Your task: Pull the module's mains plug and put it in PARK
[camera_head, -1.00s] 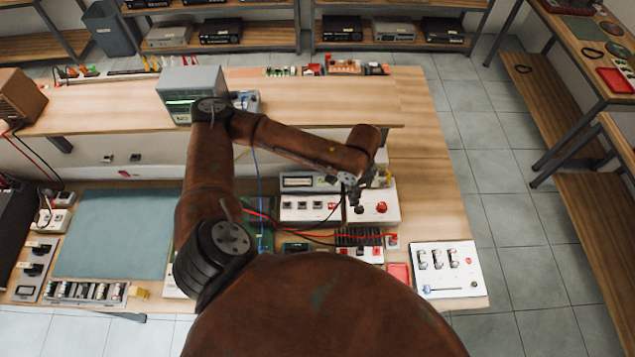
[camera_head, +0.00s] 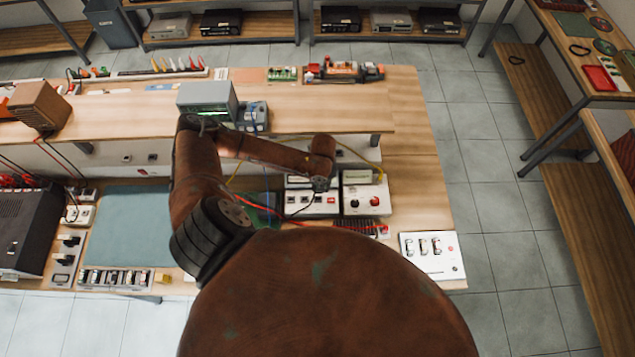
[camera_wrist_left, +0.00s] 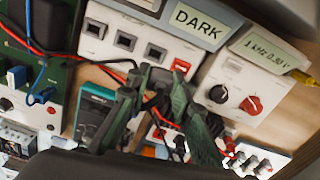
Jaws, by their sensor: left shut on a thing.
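My left gripper (camera_head: 320,186) hangs over the white module (camera_head: 308,203) with switches and a display. In the left wrist view my left gripper (camera_wrist_left: 158,85) has its dark green fingers closed around a small dark piece (camera_wrist_left: 157,79), which looks like a plug but is mostly hidden by the fingers. The module (camera_wrist_left: 130,40) there has a display reading DARK, several square dark switches and a red one. Red and black leads run beneath the fingers. I cannot make out a PARK label. My right gripper is not in view.
A generator box (camera_head: 364,198) with a black knob and a red one stands right of the module. A white panel (camera_head: 432,256) lies at the bench's right end. A grey instrument (camera_head: 207,101) sits on the shelf. A teal mat (camera_head: 128,226) is clear at left.

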